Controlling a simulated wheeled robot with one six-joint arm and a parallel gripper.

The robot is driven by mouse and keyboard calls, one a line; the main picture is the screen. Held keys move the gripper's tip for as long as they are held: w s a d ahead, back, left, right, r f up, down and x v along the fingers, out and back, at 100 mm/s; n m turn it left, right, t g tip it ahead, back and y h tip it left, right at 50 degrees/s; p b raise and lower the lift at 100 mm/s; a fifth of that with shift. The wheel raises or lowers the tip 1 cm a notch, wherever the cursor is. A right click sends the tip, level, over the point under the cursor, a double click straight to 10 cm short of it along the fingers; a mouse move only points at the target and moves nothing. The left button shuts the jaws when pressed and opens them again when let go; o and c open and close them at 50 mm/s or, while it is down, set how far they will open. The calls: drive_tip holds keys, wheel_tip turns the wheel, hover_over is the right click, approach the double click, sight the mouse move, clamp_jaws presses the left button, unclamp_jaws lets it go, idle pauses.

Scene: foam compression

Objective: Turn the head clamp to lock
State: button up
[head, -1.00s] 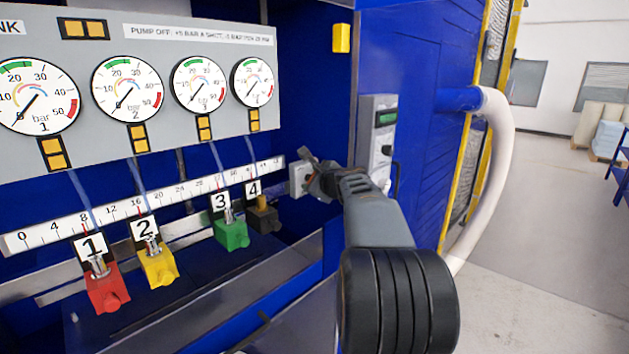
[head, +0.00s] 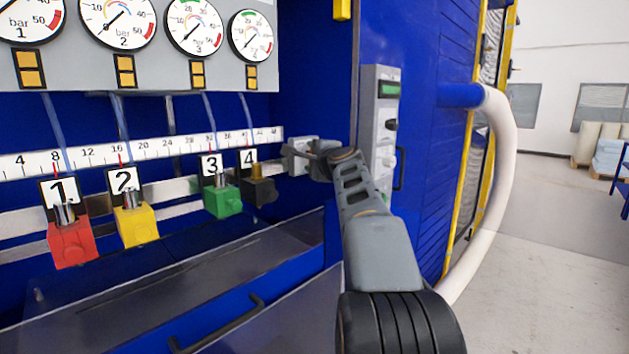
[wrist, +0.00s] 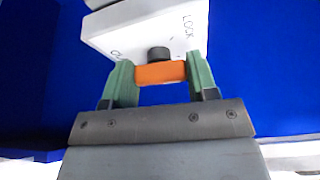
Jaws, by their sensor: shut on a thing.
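The head clamp is a pale box (head: 298,160) at the right end of the rail in the head view. In the wrist view its white face (wrist: 125,38) carries the word LOCK at the right and another, partly hidden word at the lower left. An orange handle (wrist: 158,73) sits in front of a dark round shaft (wrist: 158,53) on that face. My gripper (wrist: 158,80) has its green fingers shut on the two ends of the orange handle. In the head view my gripper (head: 314,149) reaches the clamp from the right, and the handle is too small to tell there.
Red (head: 70,242), yellow (head: 136,225), green (head: 222,201) and black (head: 258,190) numbered blocks stand left along the rail, below a scale strip (head: 150,149) and gauges. A grey control box (head: 385,110) with knobs is close to the right of my arm.

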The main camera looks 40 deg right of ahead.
drive_tip(key=n+b, duration=0.1)
drive_tip(key=b, duration=0.2)
drive_tip(key=f+n+t+b, duration=0.1)
drive_tip(key=n+b, duration=0.1)
drive_tip(key=b, duration=0.1)
drive_tip(key=n+t+b, duration=0.1)
drive_tip(key=n+b, duration=0.1)
drive_tip(key=b, duration=0.1)
drive_tip(key=shift+f+b, duration=0.2)
drive_tip(key=shift+b, duration=0.2)
drive_tip(key=n+b, duration=0.1)
drive_tip(key=n+t+b, duration=0.1)
drive_tip(key=n+b, duration=0.1)
drive_tip(key=shift+d+r+n+b, duration=0.1)
drive_tip(key=shift+r+n+b, duration=0.05)
drive_tip(key=shift+n+b, duration=0.15)
drive_tip(key=shift+r+n+t+y+b, duration=0.15)
drive_tip(key=shift+n+t+y+b, duration=0.3)
drive_tip(key=shift+n+b, duration=0.5)
drive_tip(key=shift+r+n+y, duration=0.1)
drive_tip(key=shift+n+y, duration=0.15)
drive_tip(key=shift+n, duration=0.2)
drive_tip(key=o, duration=0.9)
drive_tip(key=b+v, duration=0.2)
drive_tip(key=v, duration=1.1)
drive_tip(key=shift+s+f, duration=0.2)
drive_tip(key=shift+s, duration=0.15)
